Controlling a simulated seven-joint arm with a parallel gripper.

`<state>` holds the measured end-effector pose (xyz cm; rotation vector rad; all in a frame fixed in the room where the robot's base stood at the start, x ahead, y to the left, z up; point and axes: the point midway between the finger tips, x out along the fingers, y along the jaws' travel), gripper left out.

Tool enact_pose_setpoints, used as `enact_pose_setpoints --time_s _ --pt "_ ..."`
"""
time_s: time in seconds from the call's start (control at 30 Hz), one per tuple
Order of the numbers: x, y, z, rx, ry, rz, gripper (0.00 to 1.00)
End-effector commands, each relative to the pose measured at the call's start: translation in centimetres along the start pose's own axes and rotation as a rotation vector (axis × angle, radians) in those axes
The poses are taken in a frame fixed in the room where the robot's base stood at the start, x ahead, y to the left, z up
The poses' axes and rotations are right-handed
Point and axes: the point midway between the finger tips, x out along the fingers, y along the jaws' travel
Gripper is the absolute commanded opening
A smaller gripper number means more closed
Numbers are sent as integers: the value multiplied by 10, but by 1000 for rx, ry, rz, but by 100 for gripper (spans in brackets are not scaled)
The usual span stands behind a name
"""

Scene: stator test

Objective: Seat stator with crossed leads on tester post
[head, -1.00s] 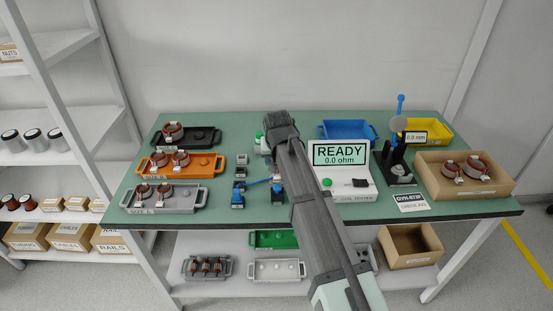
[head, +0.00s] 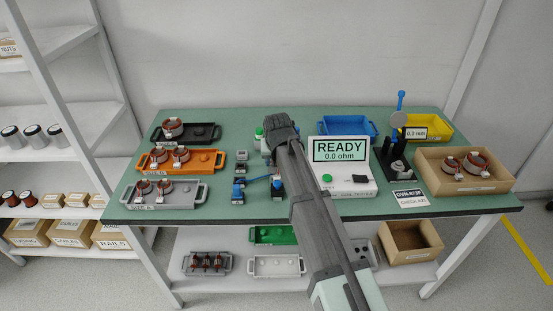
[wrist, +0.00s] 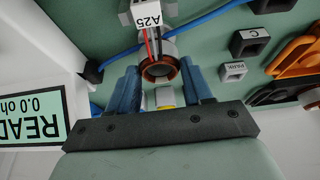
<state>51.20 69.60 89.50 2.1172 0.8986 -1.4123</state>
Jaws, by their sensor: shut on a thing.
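In the wrist view, a stator (wrist: 160,79) with a copper-coloured winding sits between the two blue fingers of my gripper (wrist: 163,84), which is shut on it. In the head view my own arm hides the fingers and the held stator. I cannot make out the tester post clearly.
Left are grey (head: 190,194), orange (head: 208,161) and black (head: 203,132) trays with stators. A black stand (head: 397,165) and cardboard box (head: 460,190) are right. Blue (head: 345,125) and yellow (head: 435,125) bins stand behind.

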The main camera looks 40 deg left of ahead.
Motion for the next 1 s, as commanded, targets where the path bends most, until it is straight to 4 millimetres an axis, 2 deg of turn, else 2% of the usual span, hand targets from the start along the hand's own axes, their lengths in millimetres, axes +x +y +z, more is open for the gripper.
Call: enact_pose_setpoints --time_s 0.9,0.93,1.0 --pt "6 0 2 0 1 0 15" --pt "6 0 2 0 1 0 53" --pt "6 0 2 0 1 0 60"
